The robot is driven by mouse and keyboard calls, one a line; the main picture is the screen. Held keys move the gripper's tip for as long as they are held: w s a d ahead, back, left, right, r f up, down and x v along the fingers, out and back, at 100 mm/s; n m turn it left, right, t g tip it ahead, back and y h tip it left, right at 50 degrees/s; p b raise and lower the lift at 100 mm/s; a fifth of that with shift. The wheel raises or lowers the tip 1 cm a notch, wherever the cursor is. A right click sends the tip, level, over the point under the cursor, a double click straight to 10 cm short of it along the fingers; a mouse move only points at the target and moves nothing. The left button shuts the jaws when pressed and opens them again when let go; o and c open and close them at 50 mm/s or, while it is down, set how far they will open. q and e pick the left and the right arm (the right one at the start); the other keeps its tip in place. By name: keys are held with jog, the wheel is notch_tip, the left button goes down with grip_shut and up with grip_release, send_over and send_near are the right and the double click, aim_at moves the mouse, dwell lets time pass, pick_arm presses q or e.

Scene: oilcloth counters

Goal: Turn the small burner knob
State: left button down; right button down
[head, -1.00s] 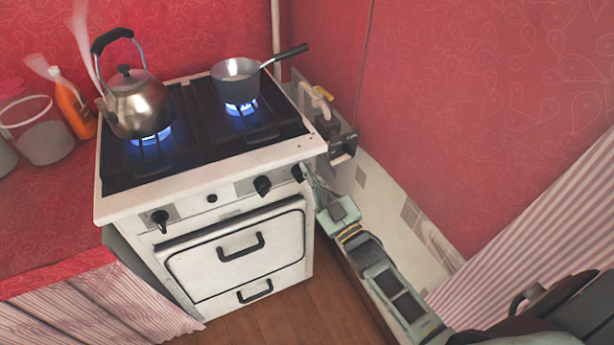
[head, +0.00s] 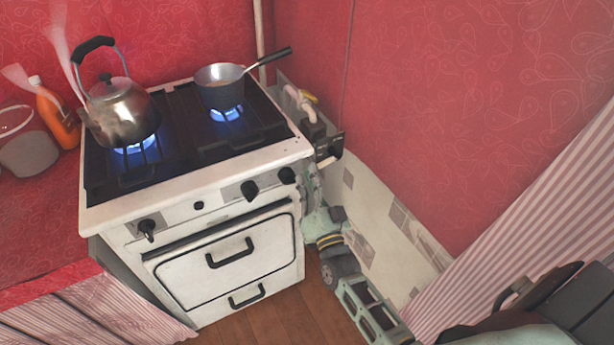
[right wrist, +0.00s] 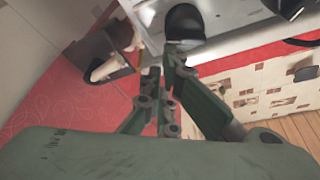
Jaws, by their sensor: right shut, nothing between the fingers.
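The stove front carries several black knobs. The rightmost knob (head: 287,175) sits at the right end of the panel, beside the middle knob (head: 250,190); I cannot tell for sure which is the small burner's. My right gripper (head: 311,182) is just right of the rightmost knob at the stove's front corner, its fingers partly hidden. In the right wrist view the shut, empty fingers (right wrist: 162,74) point at a dark knob (right wrist: 185,22) just beyond them; contact is unclear. Blue flames burn under the kettle (head: 121,110) and the saucepan (head: 222,92). My left gripper is not in view.
The stove's white top edge (head: 200,185) overhangs the knobs. A pipe and black fitting (head: 328,147) stand right of the stove, by the tiled wall. The oven handle (head: 230,253) juts out below. An orange bottle (head: 58,118) stands on the left counter.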

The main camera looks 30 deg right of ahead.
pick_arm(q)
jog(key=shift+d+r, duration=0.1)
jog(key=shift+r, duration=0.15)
pick_arm(e)
jog(key=shift+d+f+m+g+h, duration=0.1)
jog(key=shift+f+m+g+h, duration=0.15)
jog(key=shift+m, duration=0.65)
jog(key=shift+d+f+m+g+h, duration=0.15)
jog(key=shift+f+m, duration=0.1)
jog(key=shift+m, duration=0.65)
